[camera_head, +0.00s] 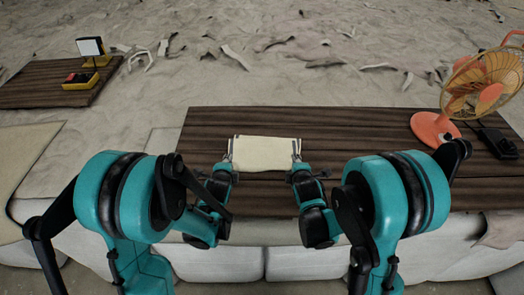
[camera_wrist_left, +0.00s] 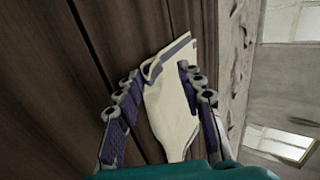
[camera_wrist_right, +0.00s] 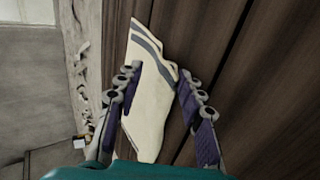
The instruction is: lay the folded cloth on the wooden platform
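The folded cloth (camera_head: 265,153) is cream and roughly rectangular, over the near middle of the dark wooden platform (camera_head: 300,120). Grey stripes show on the cloth in the left wrist view (camera_wrist_left: 170,105) and right wrist view (camera_wrist_right: 147,110). My left gripper (camera_head: 231,148) is at its left edge and my right gripper (camera_head: 296,150) at its right edge. In both wrist views the fingers stand apart with cloth between them. I cannot tell whether they clamp it, or whether the cloth's underside touches the platform.
An orange fan (camera_head: 483,85) and a black device (camera_head: 497,142) stand at the platform's right end. A smaller wooden table (camera_head: 40,90) at the far left bears a yellow lamp-like object (camera_head: 91,50). A pale sofa (camera_head: 300,262) lies before the platform. The platform's middle right is clear.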

